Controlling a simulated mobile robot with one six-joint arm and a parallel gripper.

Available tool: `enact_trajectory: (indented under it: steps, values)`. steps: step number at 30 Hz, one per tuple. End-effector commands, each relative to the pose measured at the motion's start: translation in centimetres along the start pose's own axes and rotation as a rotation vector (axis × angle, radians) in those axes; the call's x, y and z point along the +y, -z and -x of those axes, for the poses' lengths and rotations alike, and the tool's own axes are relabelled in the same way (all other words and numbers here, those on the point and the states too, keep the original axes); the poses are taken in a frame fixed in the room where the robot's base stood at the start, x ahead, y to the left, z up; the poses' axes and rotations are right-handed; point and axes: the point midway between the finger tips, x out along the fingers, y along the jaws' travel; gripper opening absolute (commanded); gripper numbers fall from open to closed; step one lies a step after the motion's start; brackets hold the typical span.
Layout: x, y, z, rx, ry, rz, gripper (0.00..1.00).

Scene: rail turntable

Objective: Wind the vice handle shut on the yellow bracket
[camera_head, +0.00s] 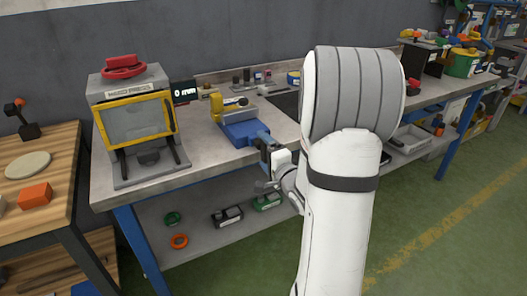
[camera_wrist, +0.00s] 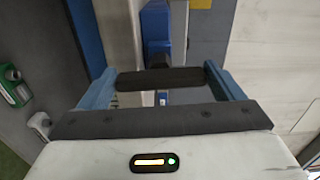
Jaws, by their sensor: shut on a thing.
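The blue vice (camera_head: 243,130) stands at the front edge of the grey workbench, and part of it shows in the wrist view (camera_wrist: 156,25). The yellow bracket (camera_head: 216,106) stands upright at the vice's back left; whether the jaws touch it cannot be told. My gripper (camera_head: 265,148) is at the front of the vice. In the wrist view its two blue fingers (camera_wrist: 160,82) are shut on the dark vice handle (camera_wrist: 160,80), one at each end of the bar. My arm hides the bench to the right.
A press with a yellow-framed window (camera_head: 135,120) stands left of the vice. A wooden table (camera_head: 60,150) with an orange block (camera_head: 35,196) is at far left. A lower shelf (camera_head: 200,238) holds several small items. Open green floor lies at the right.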

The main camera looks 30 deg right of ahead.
Motion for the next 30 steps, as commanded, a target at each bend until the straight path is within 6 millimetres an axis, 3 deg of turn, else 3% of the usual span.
enact_trajectory:
  steps: [14, 15, 19, 30]
  values:
    - [0.26, -0.08, 0.08, -0.001, -0.006, -0.016, 0.65]
    - [0.26, -0.08, 0.08, -0.001, -0.006, -0.016, 0.89]
    - [0.19, -0.06, 0.06, -0.001, -0.004, -0.015, 0.99]
    - [0.08, 0.02, 1.00, 0.001, -0.003, -0.014, 1.00]
